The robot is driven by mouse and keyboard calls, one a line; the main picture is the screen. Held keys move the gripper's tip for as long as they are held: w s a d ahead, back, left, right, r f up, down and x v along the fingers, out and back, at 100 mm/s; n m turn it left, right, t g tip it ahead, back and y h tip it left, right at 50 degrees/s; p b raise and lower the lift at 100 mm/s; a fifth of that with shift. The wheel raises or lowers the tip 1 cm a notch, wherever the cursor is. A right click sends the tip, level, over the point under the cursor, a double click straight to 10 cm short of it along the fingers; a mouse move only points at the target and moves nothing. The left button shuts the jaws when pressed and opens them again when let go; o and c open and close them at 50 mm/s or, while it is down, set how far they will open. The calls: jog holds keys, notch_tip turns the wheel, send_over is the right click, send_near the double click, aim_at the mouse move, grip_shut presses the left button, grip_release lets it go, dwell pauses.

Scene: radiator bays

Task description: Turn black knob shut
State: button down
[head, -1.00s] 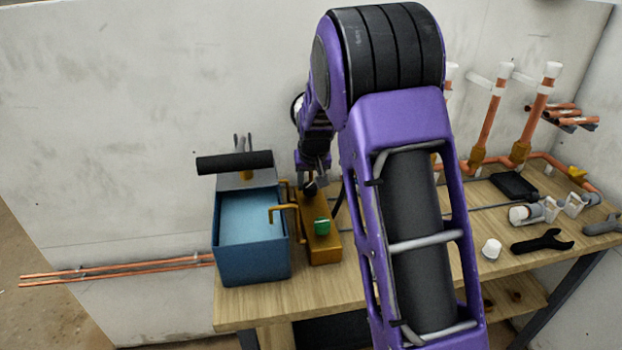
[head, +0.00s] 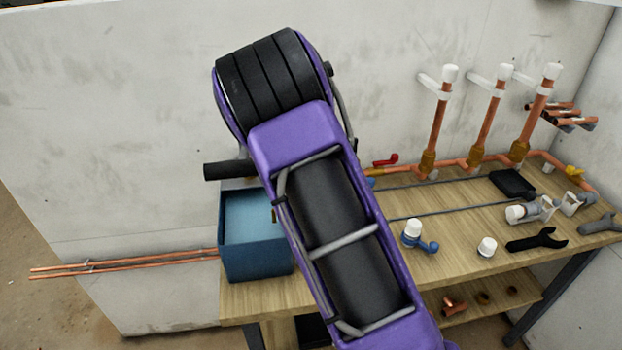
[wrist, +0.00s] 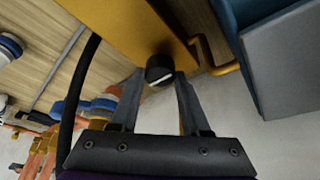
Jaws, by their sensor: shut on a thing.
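In the wrist view the black knob (wrist: 159,68) sits at the end of the yellow-brass block (wrist: 112,22). A pale line shows on the knob's face. The two fingers of my gripper (wrist: 158,78) stand on either side of the knob and are shut on it. In the head view my own arm hides the gripper, the knob and nearly all of the block.
The blue tank (head: 257,247) stands beside the block and shows close by in the wrist view (wrist: 287,62). A black hose (wrist: 77,90) passes beside my gripper. Copper risers (head: 437,125), a white cap (head: 487,247) and a black wrench (head: 540,241) are on the bench's right.

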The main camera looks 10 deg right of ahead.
jog(key=shift+f, duration=0.1)
dwell(0.4)
jog(key=shift+c, duration=1.9)
grip_release()
jog(key=p+v, duration=0.1)
jog(key=v, duration=1.6)
jog(key=shift+r, duration=0.3)
jog(key=shift+w, duration=0.1)
